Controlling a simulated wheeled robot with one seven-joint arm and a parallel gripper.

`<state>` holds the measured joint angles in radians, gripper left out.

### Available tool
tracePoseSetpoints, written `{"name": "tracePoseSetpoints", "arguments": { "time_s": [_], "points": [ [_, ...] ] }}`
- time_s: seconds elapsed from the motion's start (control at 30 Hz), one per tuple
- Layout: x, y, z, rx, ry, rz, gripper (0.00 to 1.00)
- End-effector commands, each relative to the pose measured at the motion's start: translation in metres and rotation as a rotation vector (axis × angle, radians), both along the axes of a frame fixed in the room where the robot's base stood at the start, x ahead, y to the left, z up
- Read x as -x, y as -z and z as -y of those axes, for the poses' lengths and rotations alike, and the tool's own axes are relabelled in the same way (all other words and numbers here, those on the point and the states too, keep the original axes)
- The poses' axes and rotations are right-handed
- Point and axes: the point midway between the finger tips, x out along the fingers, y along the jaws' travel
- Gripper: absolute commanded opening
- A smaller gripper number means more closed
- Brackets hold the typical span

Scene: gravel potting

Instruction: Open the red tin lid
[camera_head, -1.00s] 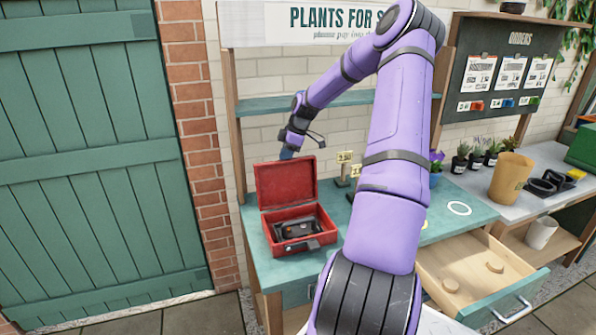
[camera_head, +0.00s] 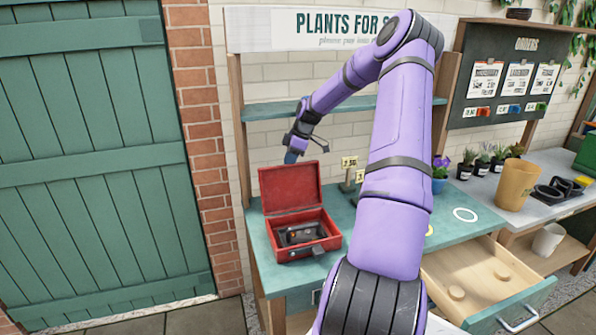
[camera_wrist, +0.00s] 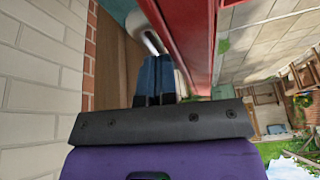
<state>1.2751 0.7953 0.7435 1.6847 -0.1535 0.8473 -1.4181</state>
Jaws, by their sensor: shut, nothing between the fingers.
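The red tin (camera_head: 300,240) stands on the left part of the teal bench. Its lid (camera_head: 290,187) is open and stands nearly upright, leaning back a little at the rear. A dark object (camera_head: 300,234) lies inside the tin. My gripper (camera_head: 291,157) is just behind and above the lid's top edge, with its fingertips partly hidden by the lid. In the wrist view my blue fingers (camera_wrist: 155,78) are shut together and empty, close beside the red lid (camera_wrist: 188,35). I cannot tell whether they touch it.
A drawer (camera_head: 480,282) with round wooden pieces inside stands open at the right front. Small card holders (camera_head: 349,172) stand behind the tin. Potted plants, a tan pot (camera_head: 515,184) and a dark tray are on the right bench. A shelf (camera_head: 290,110) crosses behind my arm.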

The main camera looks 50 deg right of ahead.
Motion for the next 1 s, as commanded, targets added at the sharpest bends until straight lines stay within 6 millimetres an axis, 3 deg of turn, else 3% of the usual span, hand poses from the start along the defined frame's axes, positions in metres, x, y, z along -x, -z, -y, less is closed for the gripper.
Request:
{"name": "tracePoseSetpoints", "arguments": {
  "time_s": [0.5, 0.7, 1.0],
  "points": [
    [0.019, -0.08, 0.027, 0.002, 0.003, 0.001, 0.0],
    [0.022, -0.093, 0.031, 0.001, 0.0, 0.001, 0.0],
    [0.022, -0.095, 0.029, 0.003, 0.0, -0.003, 0.0]
  ]
}}
